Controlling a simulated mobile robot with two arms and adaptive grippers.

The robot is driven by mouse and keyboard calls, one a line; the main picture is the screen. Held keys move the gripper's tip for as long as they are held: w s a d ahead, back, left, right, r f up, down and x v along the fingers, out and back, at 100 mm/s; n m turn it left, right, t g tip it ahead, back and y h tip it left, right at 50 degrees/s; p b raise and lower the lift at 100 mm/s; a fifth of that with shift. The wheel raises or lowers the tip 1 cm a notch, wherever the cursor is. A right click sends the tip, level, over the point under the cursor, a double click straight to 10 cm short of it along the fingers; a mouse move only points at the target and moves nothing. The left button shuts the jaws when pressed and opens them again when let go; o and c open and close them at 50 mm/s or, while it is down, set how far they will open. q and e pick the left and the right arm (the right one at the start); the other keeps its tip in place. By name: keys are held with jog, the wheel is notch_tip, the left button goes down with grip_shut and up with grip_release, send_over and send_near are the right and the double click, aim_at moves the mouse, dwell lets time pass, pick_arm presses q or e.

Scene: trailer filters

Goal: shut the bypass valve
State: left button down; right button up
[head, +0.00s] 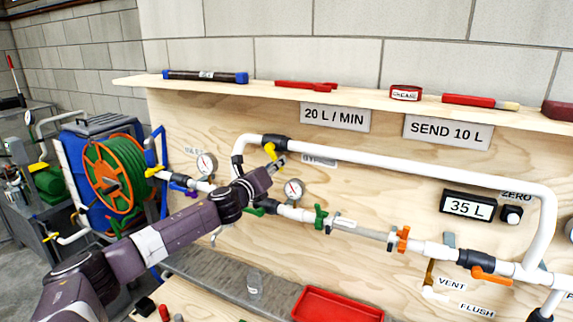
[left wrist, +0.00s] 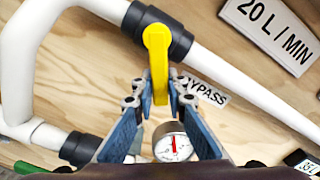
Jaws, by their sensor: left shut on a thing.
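The bypass valve is a black body (head: 275,143) on the upper white pipe, with a yellow lever handle (head: 269,151). In the left wrist view the black body (left wrist: 176,30) and yellow handle (left wrist: 157,60) are close up. The handle points down, at an angle across the pipe rather than along it. My left gripper (head: 277,161) is shut on the handle's free end; its blue fingers (left wrist: 159,92) stand on either side of it. The BYPASS label (left wrist: 206,91) is partly hidden behind a finger. My right gripper is not in view.
Pressure gauges (head: 293,189) and a lower pipe with green (head: 320,217) and orange (head: 402,239) handles are below. A display (head: 468,206) reads 35 L. A shelf (head: 345,96) with tools runs above. A red tray (head: 337,305) lies at the bottom.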

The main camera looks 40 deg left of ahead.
pick_arm(q)
jog(key=shift+s+a+f+m, duration=0.1)
jog(key=shift+a+f+m, duration=0.2)
jog(key=shift+m, duration=0.7)
jog(key=shift+a+m, duration=0.25)
jog(key=shift+m, duration=0.25)
jog(key=m, duration=0.1)
jog(key=a+m, duration=0.1)
jog(key=m, duration=0.1)
jog(key=shift+s+a+f+m, duration=0.15)
jog(key=shift+s+a+m, duration=0.1)
jog(key=shift+a+m, duration=0.05)
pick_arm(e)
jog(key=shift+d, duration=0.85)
pick_arm(q)
jog(key=c, duration=1.9)
grip_release()
jog(key=shift+s, duration=0.1)
